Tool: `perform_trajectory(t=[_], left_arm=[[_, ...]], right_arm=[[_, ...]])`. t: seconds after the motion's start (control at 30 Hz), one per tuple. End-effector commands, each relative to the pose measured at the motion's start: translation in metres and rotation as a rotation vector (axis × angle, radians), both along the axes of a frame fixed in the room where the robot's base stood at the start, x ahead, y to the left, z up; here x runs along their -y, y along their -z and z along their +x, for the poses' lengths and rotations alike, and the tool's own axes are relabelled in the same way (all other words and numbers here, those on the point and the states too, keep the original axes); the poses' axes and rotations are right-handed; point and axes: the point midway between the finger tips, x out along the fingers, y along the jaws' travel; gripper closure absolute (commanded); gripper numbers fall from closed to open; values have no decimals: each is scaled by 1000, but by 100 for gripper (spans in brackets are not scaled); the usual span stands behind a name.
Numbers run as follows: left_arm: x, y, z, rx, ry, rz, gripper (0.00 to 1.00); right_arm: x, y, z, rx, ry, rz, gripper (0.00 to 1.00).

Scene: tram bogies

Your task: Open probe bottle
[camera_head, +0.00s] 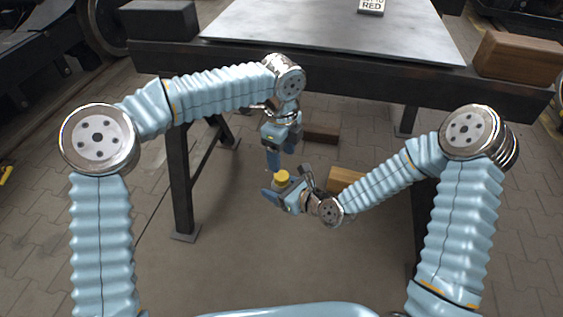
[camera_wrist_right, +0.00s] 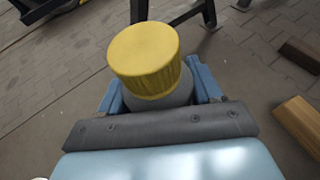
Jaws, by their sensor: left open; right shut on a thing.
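The probe bottle has a yellow ribbed cap (camera_wrist_right: 146,62) on top of a grey body (camera_wrist_right: 158,97). In the right wrist view it stands between the fingers of my right gripper (camera_wrist_right: 158,90), which is shut on the body below the cap. In the head view the yellow cap (camera_head: 282,177) shows at my right gripper (camera_head: 277,190), in front of the table. My left gripper (camera_head: 274,160) is open just above the cap, pointing down. I cannot tell whether its fingers touch the cap. The bottle body is mostly hidden in the head view.
A metal-topped table (camera_head: 300,35) stands behind both grippers, its dark leg (camera_head: 182,190) at the left. Wooden blocks (camera_head: 345,179) lie lower down. Paved floor is clear in front.

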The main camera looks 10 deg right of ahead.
Motion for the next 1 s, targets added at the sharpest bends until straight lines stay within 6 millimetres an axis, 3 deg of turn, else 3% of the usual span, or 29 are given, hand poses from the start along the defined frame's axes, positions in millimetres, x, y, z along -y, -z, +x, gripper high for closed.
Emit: perform_trajectory(t=[0.17, 0.6, 0.93, 1.0], left_arm=[[-1, 4, 0, -2, 56, 1, 39], [-1, 68, 0, -1, 53, 0, 39], [-1, 74, -1, -1, 52, -1, 39], [-1, 74, -1, 0, 52, 0, 46]], right_arm=[[0, 0, 0, 1, 0, 1, 100], [0, 0, 0, 1, 0, 1, 100], [0, 0, 0, 1, 0, 1, 100], [0, 0, 0, 1, 0, 1, 100]])
